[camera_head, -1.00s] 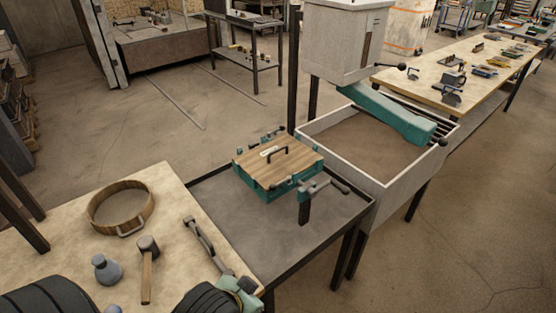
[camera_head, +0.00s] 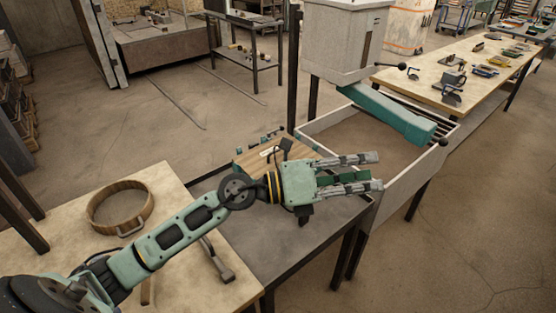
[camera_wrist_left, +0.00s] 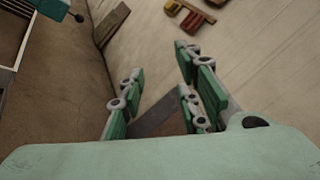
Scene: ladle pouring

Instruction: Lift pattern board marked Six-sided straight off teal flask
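The wooden pattern board (camera_head: 249,159) lies on the teal flask on the dark metal table. Only small teal parts of the flask (camera_head: 239,152) show at the far left edge. My right gripper is not in view.
A round wooden sieve (camera_head: 121,207) lies on the pale bench at the left, with a metal-headed tool (camera_head: 217,262) near its right edge. A sand bin (camera_head: 392,185) with a teal chute (camera_head: 390,112) stands right of the dark table (camera_head: 265,245). A long tool bench (camera_head: 455,75) stands behind.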

